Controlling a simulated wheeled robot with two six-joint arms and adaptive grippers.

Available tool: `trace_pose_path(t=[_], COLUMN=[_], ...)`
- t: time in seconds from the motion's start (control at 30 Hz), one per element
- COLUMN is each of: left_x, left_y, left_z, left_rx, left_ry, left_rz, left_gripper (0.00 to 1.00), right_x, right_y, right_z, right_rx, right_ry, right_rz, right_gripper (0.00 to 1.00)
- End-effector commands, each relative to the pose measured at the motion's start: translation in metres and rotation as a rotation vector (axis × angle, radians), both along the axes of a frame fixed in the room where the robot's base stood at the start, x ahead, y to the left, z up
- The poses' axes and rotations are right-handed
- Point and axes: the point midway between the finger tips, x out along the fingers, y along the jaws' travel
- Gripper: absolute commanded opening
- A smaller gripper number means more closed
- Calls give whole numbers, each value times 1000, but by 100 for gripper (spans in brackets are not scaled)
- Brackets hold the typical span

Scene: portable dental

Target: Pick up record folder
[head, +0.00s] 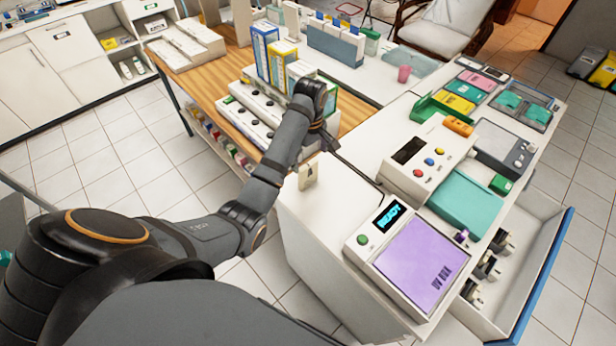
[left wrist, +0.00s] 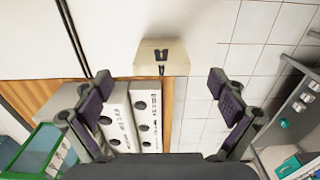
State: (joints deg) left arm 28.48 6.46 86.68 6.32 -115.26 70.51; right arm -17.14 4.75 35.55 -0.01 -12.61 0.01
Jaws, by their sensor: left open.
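Several white binder-like folders (head: 250,112) with round black holes lie side by side on the wooden table in the head view. I cannot tell which one is the record folder. In the left wrist view, two such folders (left wrist: 147,112) with dark lettering show between my fingers, seemingly below them. My left gripper (left wrist: 164,97) is open, with nothing between its dark pads. My right gripper is not in view.
The white counter (head: 300,222) stands close to the right of my left arm, with a small beige box (head: 308,175) at its edge. Upright blue and yellow boxes (head: 264,52) stand behind the folders. An open drawer (head: 535,245) juts out at the right.

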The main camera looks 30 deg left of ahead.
Motion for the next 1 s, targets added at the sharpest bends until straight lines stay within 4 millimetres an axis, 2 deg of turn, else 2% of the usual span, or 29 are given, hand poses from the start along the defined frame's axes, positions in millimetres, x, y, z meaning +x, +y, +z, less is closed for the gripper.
trace_pose_path(t=[0.03, 0.2, 0.43, 0.67, 0.8, 1.0], left_x=[0, 0, 0, -1, -1, 0], left_y=[0, 1, 1, 6, 6, 6], left_z=[-17, -44, -47, -82, -94, -94], left_rx=[0, 1, 1, 2, 1, 1], left_ry=[1, -1, -1, -1, -1, -3], left_rz=[0, -1, -2, -1, -3, -3], left_gripper=[96, 96, 96, 96, 96, 96], right_x=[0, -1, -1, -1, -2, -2], right_y=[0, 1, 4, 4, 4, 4], right_z=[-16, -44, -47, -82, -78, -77], right_rx=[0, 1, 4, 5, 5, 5], right_ry=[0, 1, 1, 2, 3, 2], right_rz=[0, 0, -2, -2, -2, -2], right_gripper=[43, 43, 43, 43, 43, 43])
